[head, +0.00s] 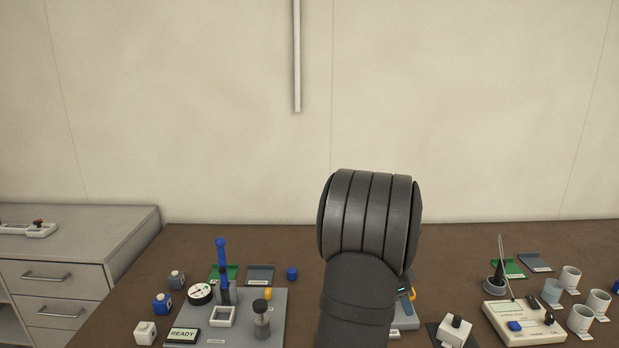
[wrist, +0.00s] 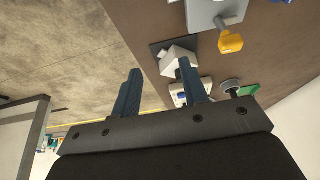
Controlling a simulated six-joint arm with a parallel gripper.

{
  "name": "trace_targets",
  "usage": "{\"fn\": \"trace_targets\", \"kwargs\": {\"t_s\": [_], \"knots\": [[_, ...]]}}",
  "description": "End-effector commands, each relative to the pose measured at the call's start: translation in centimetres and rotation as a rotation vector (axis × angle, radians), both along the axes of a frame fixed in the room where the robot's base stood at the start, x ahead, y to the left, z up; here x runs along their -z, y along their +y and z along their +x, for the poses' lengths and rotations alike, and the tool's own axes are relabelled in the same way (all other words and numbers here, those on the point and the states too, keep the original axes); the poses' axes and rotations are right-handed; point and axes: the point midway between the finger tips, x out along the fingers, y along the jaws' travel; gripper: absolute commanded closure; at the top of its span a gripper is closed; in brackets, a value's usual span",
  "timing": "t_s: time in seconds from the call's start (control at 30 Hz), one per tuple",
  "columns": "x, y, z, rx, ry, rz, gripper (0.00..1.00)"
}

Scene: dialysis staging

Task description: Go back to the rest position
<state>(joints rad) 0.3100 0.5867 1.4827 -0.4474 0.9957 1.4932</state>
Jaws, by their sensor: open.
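My gripper (wrist: 159,72) shows in the wrist view, with two blue fingers standing apart and nothing between them. In that view, the brown tabletop (wrist: 262,62) lies beyond the fingers, tilted in the picture. A white block on a dark pad (wrist: 176,58) appears behind the right finger, which partly covers it. In the head view my dark arm rises over the middle of the table and hides the gripper.
In the head view, a grey board (head: 281,310) with a gauge (head: 200,293) and a blue-handled part (head: 222,252) stands left of my arm. A cream device (head: 522,322) and several cups (head: 571,278) stand right. A drawer cabinet (head: 62,290) is far left.

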Motion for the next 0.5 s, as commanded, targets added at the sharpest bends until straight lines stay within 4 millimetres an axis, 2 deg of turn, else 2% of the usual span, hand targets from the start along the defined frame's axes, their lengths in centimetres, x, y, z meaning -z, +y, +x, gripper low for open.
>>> {"fn": "trace_targets", "kwargs": {"t_s": [0.3,0.5], "knots": [[-0.7,-6.1,2.2,0.004,-0.002,-0.001,0.60],[1.4,-3.7,4.9,-0.005,0.002,-0.001,0.60]]}}
